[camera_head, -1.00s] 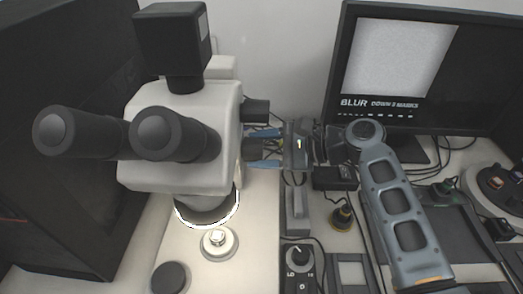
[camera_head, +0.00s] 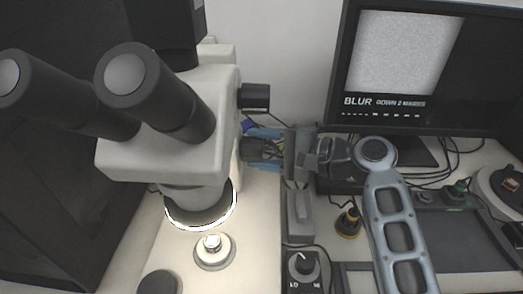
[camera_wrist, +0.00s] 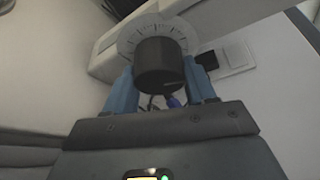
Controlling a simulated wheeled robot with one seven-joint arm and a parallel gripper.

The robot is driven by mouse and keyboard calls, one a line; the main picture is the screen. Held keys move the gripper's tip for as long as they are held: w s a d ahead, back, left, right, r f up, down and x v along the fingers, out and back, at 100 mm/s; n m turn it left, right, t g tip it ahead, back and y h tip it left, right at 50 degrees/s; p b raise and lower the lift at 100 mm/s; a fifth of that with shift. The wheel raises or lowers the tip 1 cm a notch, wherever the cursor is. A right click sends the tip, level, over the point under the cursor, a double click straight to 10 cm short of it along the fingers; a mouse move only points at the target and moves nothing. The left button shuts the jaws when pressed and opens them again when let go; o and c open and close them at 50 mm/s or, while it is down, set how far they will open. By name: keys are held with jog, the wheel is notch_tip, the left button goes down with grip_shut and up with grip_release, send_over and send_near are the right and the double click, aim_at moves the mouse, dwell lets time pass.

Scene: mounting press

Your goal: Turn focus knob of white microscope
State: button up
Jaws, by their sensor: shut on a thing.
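The white microscope (camera_head: 165,135) stands left of centre in the head view, its black eyepieces facing me. The focus knob (camera_head: 252,149) is a black cylinder low on its right side. In the wrist view the knob (camera_wrist: 160,64) sits in front of a pale dial with tick marks. My gripper (camera_head: 266,149) reaches it from the right, with blue fingers above and below it. In the wrist view my gripper (camera_wrist: 162,88) is shut on the knob, one finger on each side. The monitor (camera_head: 410,65) reads "BLUR DOWN 2 MARKS" under a grey picture.
A lit ring is under the microscope head, above a small round stage (camera_head: 214,252). A control box with a dial (camera_head: 303,268) and a yellow-black item (camera_head: 349,221) stand below my arm.

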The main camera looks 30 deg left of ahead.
jog(key=shift+r, duration=0.1)
jog(key=o, duration=1)
jog(key=v, duration=0.7)
jog(key=shift+d+b, duration=0.4)
jog(key=shift+w, duration=0.15)
